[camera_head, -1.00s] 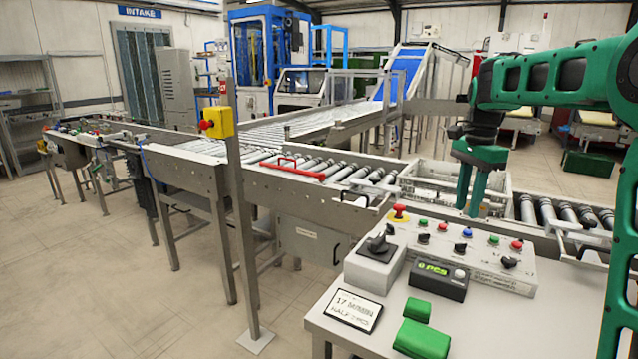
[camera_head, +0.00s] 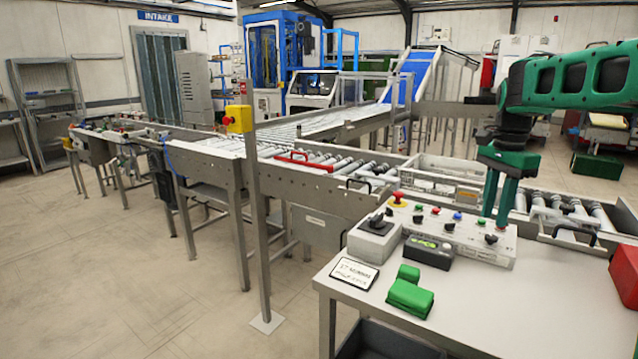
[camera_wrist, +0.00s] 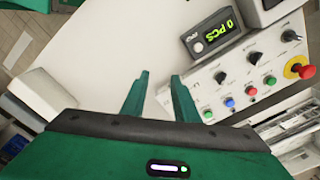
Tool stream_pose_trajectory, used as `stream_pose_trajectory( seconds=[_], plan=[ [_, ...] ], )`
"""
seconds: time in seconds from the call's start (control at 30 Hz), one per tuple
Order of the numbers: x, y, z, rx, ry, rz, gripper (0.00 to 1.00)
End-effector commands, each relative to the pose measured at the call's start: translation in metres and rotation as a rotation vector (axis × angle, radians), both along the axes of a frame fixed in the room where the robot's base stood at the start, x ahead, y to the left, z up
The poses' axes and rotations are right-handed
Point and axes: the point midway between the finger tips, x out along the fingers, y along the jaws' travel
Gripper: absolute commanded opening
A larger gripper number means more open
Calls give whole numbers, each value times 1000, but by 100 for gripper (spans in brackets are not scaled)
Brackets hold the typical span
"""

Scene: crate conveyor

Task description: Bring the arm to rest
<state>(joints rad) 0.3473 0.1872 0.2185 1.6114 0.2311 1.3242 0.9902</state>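My green arm reaches in from the upper right of the head view.
A red object (camera_head: 626,272) stands at the right edge. The roller conveyor (camera_head: 340,165) runs behind. Floor at left is clear.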

Motion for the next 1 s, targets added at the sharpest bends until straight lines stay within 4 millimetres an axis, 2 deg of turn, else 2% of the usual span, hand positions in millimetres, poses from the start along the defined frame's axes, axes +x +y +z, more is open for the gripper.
stream_pose_trajectory(
  seconds=[0.07,0.27,0.47,0.67,0.8,0.9,1.0],
  plan=[
    [-11,5,-3,-9,7,41,27],
    [-47,1,-6,-31,15,126,27],
    [-100,-10,-14,-51,28,231,27],
    [-189,-21,-37,-55,42,402,27],
    [-256,-22,-64,-37,42,535,27],
    [-297,-18,-85,-18,35,626,27],
    [-328,-12,-104,1,24,702,27]
  ],
)
